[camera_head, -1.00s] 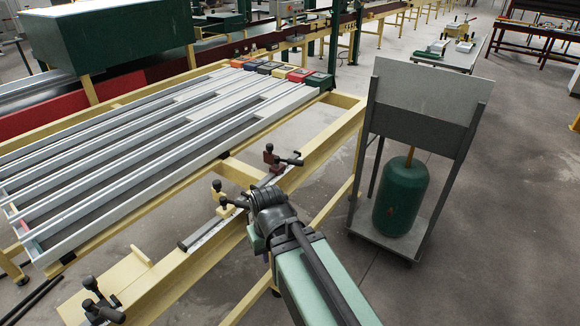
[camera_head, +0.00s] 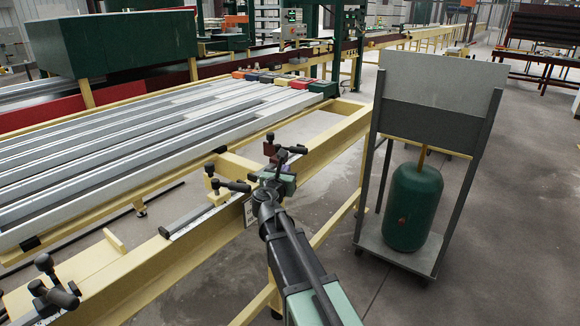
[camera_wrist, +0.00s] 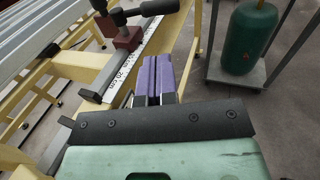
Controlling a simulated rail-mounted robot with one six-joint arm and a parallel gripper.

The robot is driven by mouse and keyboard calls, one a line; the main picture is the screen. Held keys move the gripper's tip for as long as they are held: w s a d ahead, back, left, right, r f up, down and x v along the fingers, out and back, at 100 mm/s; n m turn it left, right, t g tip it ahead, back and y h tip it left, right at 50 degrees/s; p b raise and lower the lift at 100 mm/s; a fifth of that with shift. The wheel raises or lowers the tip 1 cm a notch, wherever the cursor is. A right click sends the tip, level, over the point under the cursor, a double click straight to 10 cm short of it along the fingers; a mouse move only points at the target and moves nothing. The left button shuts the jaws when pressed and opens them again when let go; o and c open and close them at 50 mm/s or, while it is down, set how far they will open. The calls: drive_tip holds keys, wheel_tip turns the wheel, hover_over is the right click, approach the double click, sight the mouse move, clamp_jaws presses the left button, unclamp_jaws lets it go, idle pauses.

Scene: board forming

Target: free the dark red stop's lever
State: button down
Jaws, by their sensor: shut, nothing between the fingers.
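The dark red stop (camera_wrist: 125,38) sits on the yellow beam by the ruler strip, at the upper left of the wrist view. Its black lever (camera_wrist: 160,7) sticks out to the right near the top edge. In the head view, the dark red stop (camera_head: 269,149) is mostly hidden behind black handles and my wrist. My gripper (camera_wrist: 160,58) has purple fingers, shut together with nothing between them. In the wrist view they lie to the right of and below the stop, apart from it and its lever.
Another stop with a black lever (camera_head: 238,186) is on the yellow beam (camera_head: 215,238) left of my wrist. More black handles (camera_head: 50,285) are at the lower left. The slatted table (camera_head: 130,135) lies behind. A cart (camera_head: 395,254) with a green tank (camera_head: 412,208) stands to the right.

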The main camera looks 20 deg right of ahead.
sight(298, 152)
drive_tip(key=x, duration=1.3)
